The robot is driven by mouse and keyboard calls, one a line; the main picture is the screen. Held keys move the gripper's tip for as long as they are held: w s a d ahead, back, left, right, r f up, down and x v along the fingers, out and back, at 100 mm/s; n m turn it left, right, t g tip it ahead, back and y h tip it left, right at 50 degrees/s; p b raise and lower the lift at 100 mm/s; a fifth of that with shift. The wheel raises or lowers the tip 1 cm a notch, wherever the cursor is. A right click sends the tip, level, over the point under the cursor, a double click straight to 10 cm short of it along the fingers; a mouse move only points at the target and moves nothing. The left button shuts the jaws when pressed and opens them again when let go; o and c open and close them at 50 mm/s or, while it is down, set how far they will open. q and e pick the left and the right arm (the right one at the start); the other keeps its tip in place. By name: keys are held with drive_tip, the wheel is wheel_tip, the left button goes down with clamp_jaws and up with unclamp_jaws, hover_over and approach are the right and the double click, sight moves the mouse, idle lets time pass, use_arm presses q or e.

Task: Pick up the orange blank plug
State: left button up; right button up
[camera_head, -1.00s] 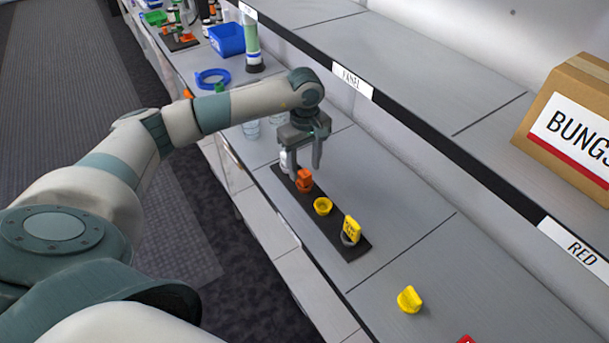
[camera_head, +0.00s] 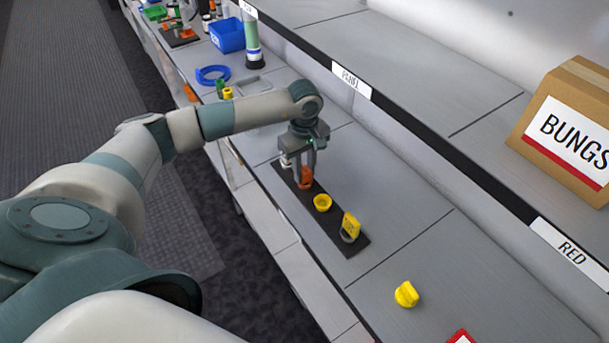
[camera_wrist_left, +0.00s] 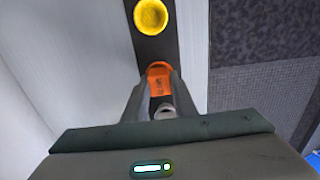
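The orange blank plug (camera_head: 305,181) stands on a dark strip (camera_head: 331,227) on the grey bench, near the strip's far end. It also shows in the left wrist view (camera_wrist_left: 159,80). My left gripper (camera_head: 305,176) points down over it, with one finger on each side. In the left wrist view my left gripper's fingertips (camera_wrist_left: 160,84) sit close against the plug's sides, and the fingers look drawn in on it. The plug's lower part is partly hidden by the fingers. My right gripper is in neither view.
On the same strip are a yellow ring-like piece (camera_head: 322,203) and a tagged yellow piece (camera_head: 350,227). A pale grey piece (camera_wrist_left: 165,112) is just behind the plug. A loose yellow plug (camera_head: 406,294) lies on the bench. A shelf with a BUNGS box (camera_head: 568,130) runs along the right.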

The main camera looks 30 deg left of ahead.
use_arm(q)
drive_tip(key=shift+r, duration=0.1)
drive_tip(key=shift+w+r+b, duration=0.1)
drive_tip(key=shift+r+b, duration=0.35)
drive_tip(key=shift+r, duration=0.15)
wheel_tip(320, 180, up, 8)
drive_tip(key=b, duration=0.3)
drive_tip(key=shift+r, duration=0.35)
wheel_tip(320, 180, up, 5)
drive_tip(key=p, duration=0.2)
hover_over(304, 169)
drive_tip(key=shift+b, duration=0.3)
idle(0.5)
